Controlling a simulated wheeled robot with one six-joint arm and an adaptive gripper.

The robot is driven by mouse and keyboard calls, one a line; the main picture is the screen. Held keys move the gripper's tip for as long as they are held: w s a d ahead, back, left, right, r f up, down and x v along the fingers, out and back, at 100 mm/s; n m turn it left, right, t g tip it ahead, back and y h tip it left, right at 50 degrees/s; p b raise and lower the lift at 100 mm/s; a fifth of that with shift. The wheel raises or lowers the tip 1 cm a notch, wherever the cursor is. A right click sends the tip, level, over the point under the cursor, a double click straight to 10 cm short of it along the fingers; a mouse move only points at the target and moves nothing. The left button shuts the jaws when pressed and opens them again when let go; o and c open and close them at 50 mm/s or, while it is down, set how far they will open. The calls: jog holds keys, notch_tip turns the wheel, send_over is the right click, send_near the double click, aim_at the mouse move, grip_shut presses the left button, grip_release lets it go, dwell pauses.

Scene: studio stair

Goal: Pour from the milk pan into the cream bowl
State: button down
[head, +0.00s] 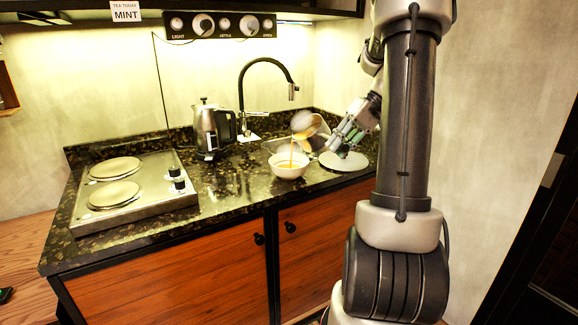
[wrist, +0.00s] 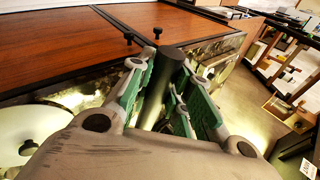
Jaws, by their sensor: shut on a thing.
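The milk pan (head: 306,123) is tipped steeply above the cream bowl in the head view. An orange-yellow stream (head: 292,152) runs from its lip down into the cream bowl (head: 289,168), which stands upright on the dark stone counter with orange liquid showing inside. My gripper (head: 338,134) is to the right of the bowl and above it, shut on the pan's handle. In the wrist view my gripper (wrist: 163,88) has its green-padded fingers on both sides of the dark handle (wrist: 172,66). The pan's body and the bowl are not visible in the wrist view.
A pale round disc (head: 344,162) lies on the counter right of the bowl, below my gripper. A kettle (head: 212,130) and a black tap (head: 268,64) stand behind. A two-plate hob (head: 130,205) is at the left. A clear, hard-to-read shape sits behind the bowl.

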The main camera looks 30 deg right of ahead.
jog(key=shift+a+f+h, duration=0.4)
jog(key=shift+h, duration=0.2)
dwell(0.8)
jog(key=shift+a+h+p, duration=0.15)
jog(key=shift+h+p, duration=0.3)
jog(key=shift+h, duration=0.15)
dwell(0.4)
